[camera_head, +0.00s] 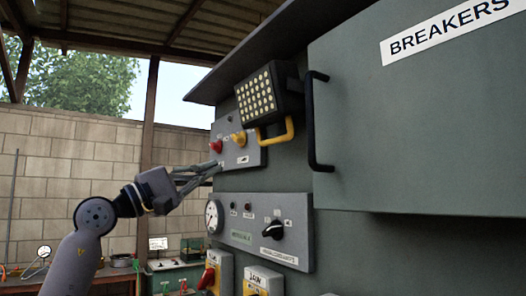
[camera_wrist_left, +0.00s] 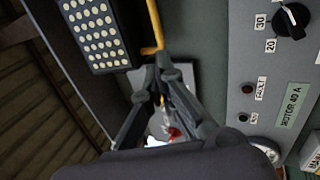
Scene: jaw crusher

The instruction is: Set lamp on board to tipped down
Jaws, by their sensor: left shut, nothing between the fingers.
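The lamp (camera_head: 256,95) is a dark box with a lit grid of LEDs, mounted high on the grey board (camera_head: 264,177). Its face points outward; its exact tilt is hard to tell. A yellow handle (camera_head: 289,133) hangs below it. My left gripper (camera_head: 217,167) is shut and empty, below and left of the handle in the head view. In the left wrist view, the lamp (camera_wrist_left: 97,32) is at upper left and the handle (camera_wrist_left: 154,22) runs down toward the fingertips (camera_wrist_left: 163,66). Contact cannot be told. My right gripper is not in view.
A small panel with red (camera_head: 216,146) and yellow (camera_head: 240,138) knobs is behind my left fingers. A gauge panel (camera_head: 262,226) with a black rotary knob is below. The breakers cabinet (camera_head: 420,115) with a black handle (camera_head: 311,120) juts out at right. Open space is at left.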

